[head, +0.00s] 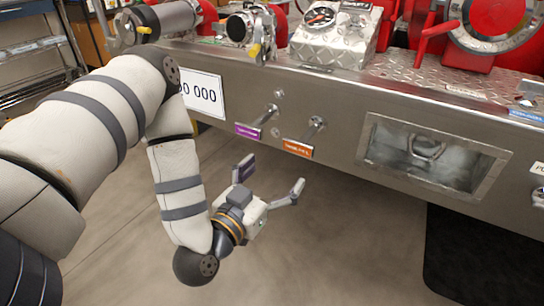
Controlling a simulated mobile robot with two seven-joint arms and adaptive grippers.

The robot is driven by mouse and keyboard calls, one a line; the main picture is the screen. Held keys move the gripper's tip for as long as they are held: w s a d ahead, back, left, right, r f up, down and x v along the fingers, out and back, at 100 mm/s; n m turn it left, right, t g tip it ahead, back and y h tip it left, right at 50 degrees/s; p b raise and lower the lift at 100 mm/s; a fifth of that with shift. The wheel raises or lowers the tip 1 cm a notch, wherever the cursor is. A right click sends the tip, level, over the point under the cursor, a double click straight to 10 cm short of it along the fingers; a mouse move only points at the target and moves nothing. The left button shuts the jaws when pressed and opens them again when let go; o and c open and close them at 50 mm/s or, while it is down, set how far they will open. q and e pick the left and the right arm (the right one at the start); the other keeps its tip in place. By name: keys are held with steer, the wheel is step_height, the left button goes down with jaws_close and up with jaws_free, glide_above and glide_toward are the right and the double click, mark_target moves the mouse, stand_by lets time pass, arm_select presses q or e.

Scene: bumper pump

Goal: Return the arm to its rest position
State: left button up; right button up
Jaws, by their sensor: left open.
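My left arm comes in from the left and bends down in front of the steel bumper (340,95). My left gripper (271,177) is open and empty. Its fingers are spread, one near the bumper's lower edge and one to the right. It hangs just below and in front of the bumper, apart from the levers. My right gripper is not in view.
On the bumper's face are a lever with a purple label (249,131), a lever with an orange label (298,148) and a recessed handle box (432,155). A gauge panel (338,33) and red reel (492,25) sit above.

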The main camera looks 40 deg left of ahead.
arm_select(q)
steer(key=shift+s+d, duration=0.1)
steer(key=shift+s, duration=0.25)
